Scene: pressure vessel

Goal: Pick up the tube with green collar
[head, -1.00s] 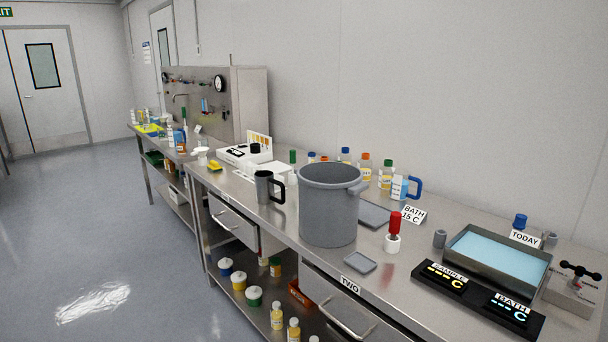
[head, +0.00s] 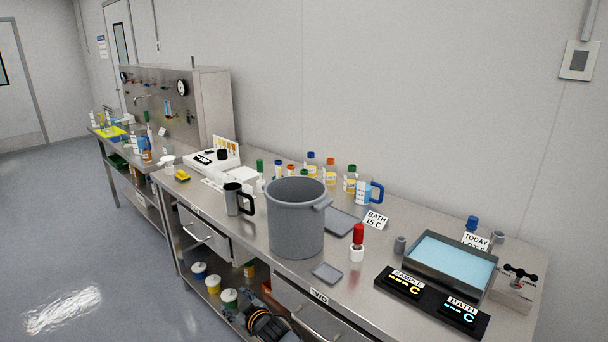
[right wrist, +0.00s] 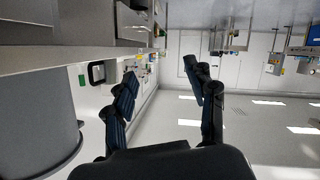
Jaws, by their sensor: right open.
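A tube with a green top (head: 260,168) stands upright on the near bench, behind the large grey pot; its lower part is partly hidden. Another slim green-topped item (head: 148,117) stands on the far bench, too small to make out. My right gripper (head: 266,326) is low at the bottom edge of the head view, in front of the bench and below its top, well apart from the tube. In the right wrist view its two dark fingers (right wrist: 163,82) are spread with nothing between them. My left gripper is not in view.
The grey pot (head: 296,222) and a steel mug (head: 233,203) stand near the bench's front. Several bottles (head: 350,180) line the back.

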